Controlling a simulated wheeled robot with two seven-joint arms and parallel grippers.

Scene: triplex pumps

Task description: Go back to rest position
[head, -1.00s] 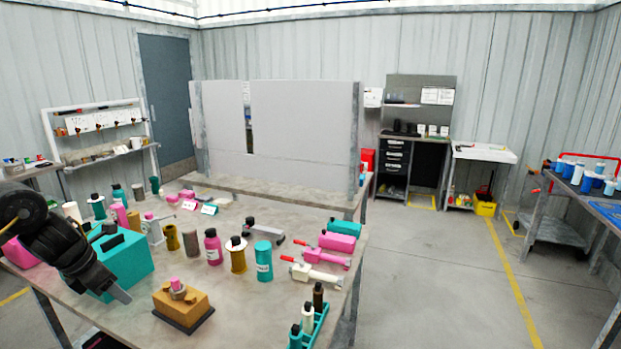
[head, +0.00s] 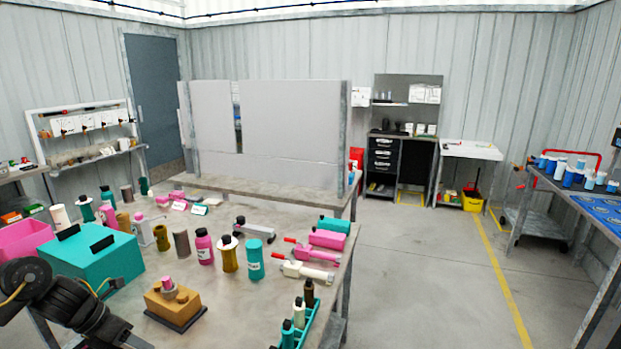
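My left arm comes in at the lower left of the head view. Its gripper (head: 135,342) is at the bottom edge, low beside the near side of the table (head: 235,300) and mostly cut off, so I cannot tell whether its fingers are open or shut. A teal box (head: 92,262) stands beyond it. An orange block on a dark base (head: 174,304), with a pink-topped piece on it, is to its right, apart from it. My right gripper is not in view.
Bottles and cylinders, such as a pink bottle (head: 204,247) and a teal can (head: 253,260), stand on the table. A teal rack with bottles (head: 298,325) is at the near right edge. A grey partition (head: 290,125) stands behind. The floor (head: 430,290) to the right is clear.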

